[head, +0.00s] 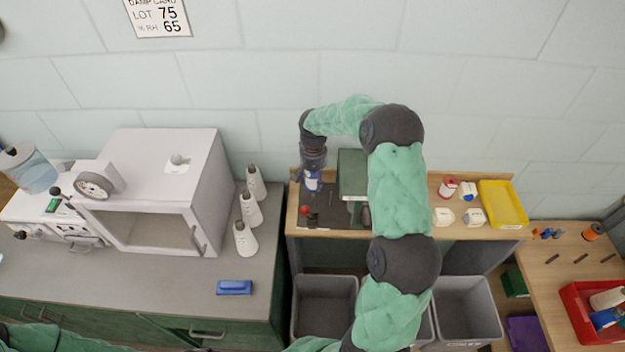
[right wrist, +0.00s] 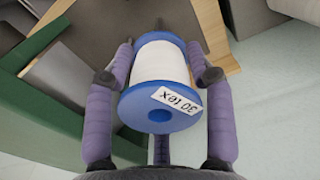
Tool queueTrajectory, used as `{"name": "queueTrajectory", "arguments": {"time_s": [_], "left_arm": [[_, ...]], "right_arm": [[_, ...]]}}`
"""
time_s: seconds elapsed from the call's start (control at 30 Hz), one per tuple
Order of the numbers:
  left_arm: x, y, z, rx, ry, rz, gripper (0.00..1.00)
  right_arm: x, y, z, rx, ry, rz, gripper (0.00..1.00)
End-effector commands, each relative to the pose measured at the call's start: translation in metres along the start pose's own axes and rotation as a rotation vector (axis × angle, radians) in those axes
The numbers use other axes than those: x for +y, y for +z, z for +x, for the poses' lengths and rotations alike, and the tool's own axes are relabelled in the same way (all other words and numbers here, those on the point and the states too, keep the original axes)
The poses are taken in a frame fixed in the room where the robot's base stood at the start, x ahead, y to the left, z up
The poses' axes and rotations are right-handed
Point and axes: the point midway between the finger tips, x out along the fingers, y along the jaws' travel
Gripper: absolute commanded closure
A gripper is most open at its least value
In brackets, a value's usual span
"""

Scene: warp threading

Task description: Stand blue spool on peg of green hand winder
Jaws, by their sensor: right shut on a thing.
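The blue spool (right wrist: 160,85) has blue flanges, white thread and a "30 tex" label, and shows large in the right wrist view. My right gripper (right wrist: 160,72) is shut on it, with a finger on each side. In the head view the spool (head: 312,182) hangs below my right gripper (head: 313,176), over the left end of the wooden bench. The green hand winder (head: 352,172) stands just right of it, partly hidden by my arm. A dark upright post (right wrist: 187,32) shows just beyond the spool; I cannot tell whether it is the winder's peg. My left gripper is out of view.
White cones (head: 250,209) and a blue block (head: 234,288) are on the left counter. Grey bins (head: 324,308) stand below the bench.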

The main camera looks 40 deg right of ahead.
Motion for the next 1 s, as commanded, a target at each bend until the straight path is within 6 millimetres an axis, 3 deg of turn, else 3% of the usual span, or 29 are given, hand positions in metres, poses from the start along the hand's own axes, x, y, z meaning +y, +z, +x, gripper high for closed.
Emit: {"name": "queueTrajectory", "arguments": {"time_s": [0.37, 1.0], "left_arm": [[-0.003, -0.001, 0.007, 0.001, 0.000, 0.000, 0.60], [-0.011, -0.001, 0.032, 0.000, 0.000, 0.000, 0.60]], "right_arm": [[0.000, 0.000, 0.014, 0.001, -0.001, 0.001, 0.78], [0.000, -0.001, 0.058, 0.001, 0.000, 0.001, 0.78]]}}
